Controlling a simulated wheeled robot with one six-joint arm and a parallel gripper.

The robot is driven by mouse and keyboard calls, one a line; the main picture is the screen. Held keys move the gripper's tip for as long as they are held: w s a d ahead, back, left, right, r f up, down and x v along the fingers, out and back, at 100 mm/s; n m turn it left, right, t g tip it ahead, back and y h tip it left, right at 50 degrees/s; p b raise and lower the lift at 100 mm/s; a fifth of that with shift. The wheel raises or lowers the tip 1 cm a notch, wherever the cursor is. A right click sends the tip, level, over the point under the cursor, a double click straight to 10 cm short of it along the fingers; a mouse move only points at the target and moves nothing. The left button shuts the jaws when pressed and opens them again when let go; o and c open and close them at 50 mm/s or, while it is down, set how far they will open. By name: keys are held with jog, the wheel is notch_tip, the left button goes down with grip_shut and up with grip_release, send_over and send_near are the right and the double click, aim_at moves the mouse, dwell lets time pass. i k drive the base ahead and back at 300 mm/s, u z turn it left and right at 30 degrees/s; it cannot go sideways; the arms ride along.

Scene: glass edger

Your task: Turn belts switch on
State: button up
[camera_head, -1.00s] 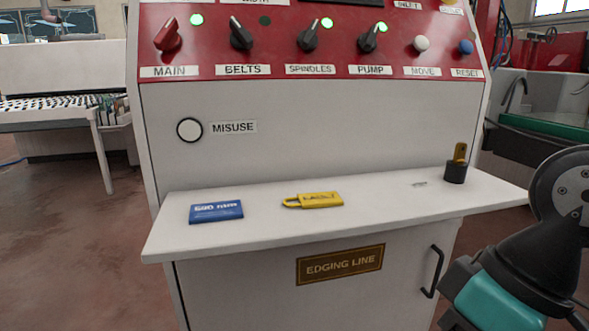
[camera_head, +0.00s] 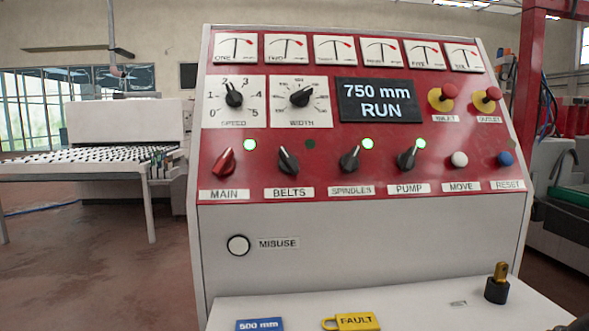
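The BELTS switch (camera_head: 288,161) is a black rotary knob on the red panel, above its label (camera_head: 289,193). Its pointer leans up and to the left. The small lamp (camera_head: 310,143) at its upper right is dark. The red MAIN knob (camera_head: 224,163), SPINDLES knob (camera_head: 350,159) and PUMP knob (camera_head: 407,159) lean up and to the right, each with a lit green lamp.
The display (camera_head: 379,101) reads 750 mm RUN. Above the shelf (camera_head: 420,306) is a MISUSE button (camera_head: 238,245). Red INLET (camera_head: 449,91) and OUTLET buttons (camera_head: 493,94) sit at right.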

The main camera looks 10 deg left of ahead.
aim_at(288, 163)
jog(key=k, duration=0.5)
jog(key=u, duration=1.2)
jog(key=i, duration=0.6)
jog(key=z, duration=0.75)
